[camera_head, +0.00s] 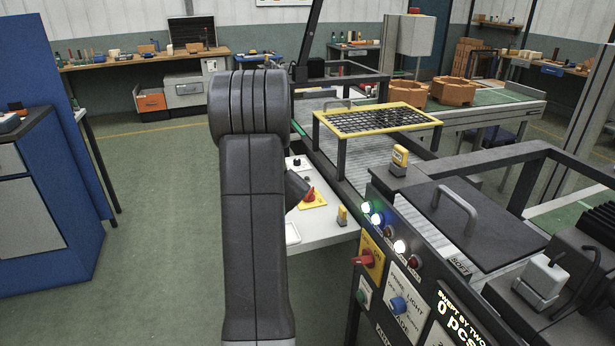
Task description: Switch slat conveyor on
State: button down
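A grey slatted conveyor bed (372,152) runs under a yellow-framed black grid at the centre right. A black control panel at the lower right has a red rotary switch (368,259) on a yellow plate and a blue knob (398,305) on a white plate. Another red rotary switch (309,195) on a yellow plate sits on a white table. I cannot read which switch belongs to the slat conveyor. My dark arm stands upright at the centre; a short dark part of it shows beside the table switch. My gripper's fingers are not visible.
Lit green, blue and white lamps and a red lamp (415,262) line the panel's top edge. A black lid with a handle (456,200) lies behind them. Brown containers (454,92) stand beyond the grid. A blue cabinet (45,170) is at left; the floor between is clear.

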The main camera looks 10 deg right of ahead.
aim_at(310, 197)
jog(key=i, duration=1.25)
jog(key=z, duration=1.55)
